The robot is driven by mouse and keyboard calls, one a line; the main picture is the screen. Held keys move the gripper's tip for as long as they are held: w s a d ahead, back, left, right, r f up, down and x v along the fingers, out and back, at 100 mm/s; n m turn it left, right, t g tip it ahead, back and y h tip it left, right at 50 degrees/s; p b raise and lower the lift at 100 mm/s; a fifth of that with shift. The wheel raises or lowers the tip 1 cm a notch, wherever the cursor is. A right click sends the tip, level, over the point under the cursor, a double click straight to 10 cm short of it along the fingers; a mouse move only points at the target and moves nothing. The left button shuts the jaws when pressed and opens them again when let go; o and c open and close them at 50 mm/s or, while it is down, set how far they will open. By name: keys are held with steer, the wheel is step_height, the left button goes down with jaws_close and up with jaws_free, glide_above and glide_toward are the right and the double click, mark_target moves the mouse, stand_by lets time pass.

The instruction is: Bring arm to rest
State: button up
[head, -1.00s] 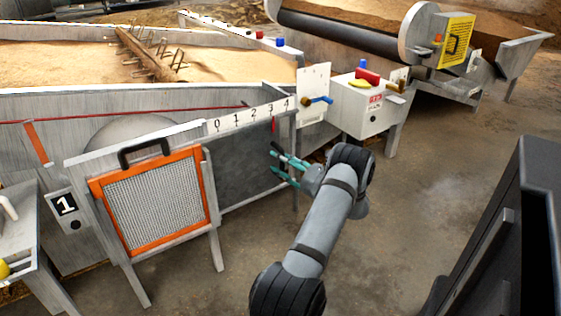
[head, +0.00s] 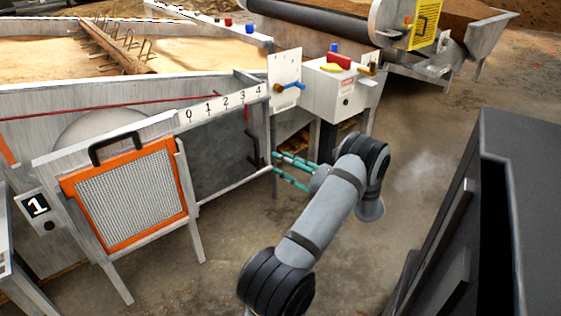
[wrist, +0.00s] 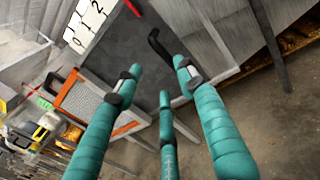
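My arm reaches from the bottom of the head view toward the end of the grey bin. My gripper (head: 276,162) has several teal fingers and is in front of the bin's corner post, right of the dark panel (head: 220,152). In the wrist view my gripper (wrist: 160,78) shows its fingertips apart with nothing held between them. A black hooked handle (wrist: 158,43) is beyond the fingertips there. I cannot tell how far the tips are from it.
An orange-framed mesh screen (head: 132,198) stands left of my gripper. A white control box (head: 342,88) on legs is behind the arm. A large dark cabinet (head: 495,215) is at the right. Bare floor (head: 415,170) lies between them.

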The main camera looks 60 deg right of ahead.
mark_target(257, 149)
steer(key=w, duration=0.4)
steer(key=w+d, duration=0.1)
steer(key=w, duration=0.2)
steer(key=w+d, duration=0.1)
steer(key=w, duration=0.3)
steer(key=shift+w+d, duration=0.1)
steer(key=shift+w, duration=0.25)
steer(key=shift+w+a, duration=0.25)
steer(key=shift+a, duration=0.2)
steer(key=shift+a, duration=0.1)
